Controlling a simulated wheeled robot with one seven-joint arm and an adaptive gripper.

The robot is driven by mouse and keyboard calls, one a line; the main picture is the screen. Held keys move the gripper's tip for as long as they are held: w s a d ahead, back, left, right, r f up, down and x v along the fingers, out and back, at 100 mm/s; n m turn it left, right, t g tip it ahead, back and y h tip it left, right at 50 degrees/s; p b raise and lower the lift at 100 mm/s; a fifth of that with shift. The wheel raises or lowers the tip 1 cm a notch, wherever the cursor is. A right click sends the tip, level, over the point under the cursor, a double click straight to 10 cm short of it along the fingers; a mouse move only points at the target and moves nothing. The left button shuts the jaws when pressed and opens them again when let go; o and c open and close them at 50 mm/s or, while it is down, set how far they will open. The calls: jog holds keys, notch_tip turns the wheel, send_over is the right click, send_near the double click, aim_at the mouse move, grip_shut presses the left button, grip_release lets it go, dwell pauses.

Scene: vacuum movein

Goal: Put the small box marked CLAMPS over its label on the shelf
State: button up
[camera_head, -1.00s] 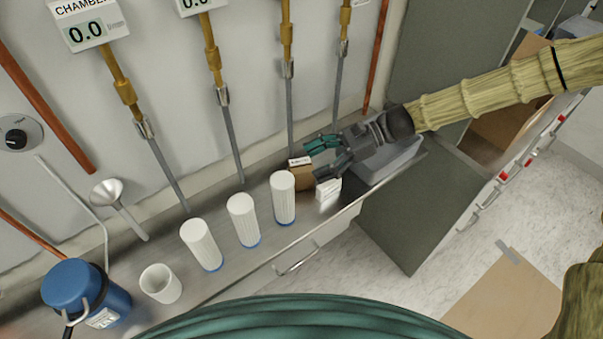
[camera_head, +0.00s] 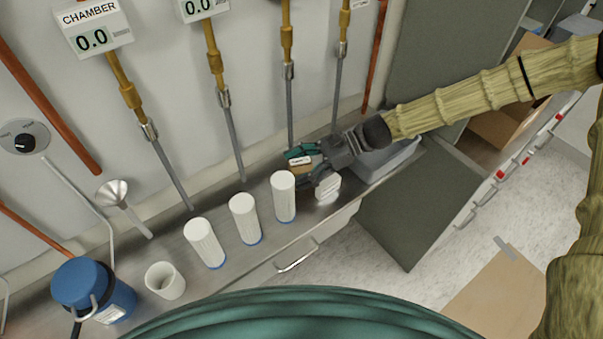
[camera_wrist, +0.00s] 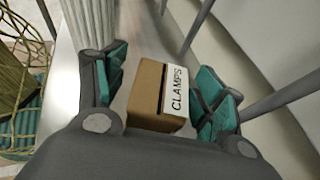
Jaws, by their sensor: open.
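The small brown box marked CLAMPS (camera_wrist: 150,92) sits between the fingers of my gripper (camera_wrist: 160,95) in the wrist view, its white CLAMPS label facing up along one edge. In the head view my gripper (camera_head: 306,170) is down at the shelf (camera_head: 225,258), by the right-hand white cylinder, and largely covers the box (camera_head: 300,172). The label on the shelf for the box cannot be made out.
Several white cylinders (camera_head: 244,219) stand left of my gripper, the nearest close by. A grey bin (camera_head: 385,162) lies under my wrist. Thin grey pipes (camera_head: 290,110) come down the wall behind.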

jog(key=c, duration=1.2)
jog(key=shift+c, duration=0.8)
jog(key=shift+r, duration=0.15)
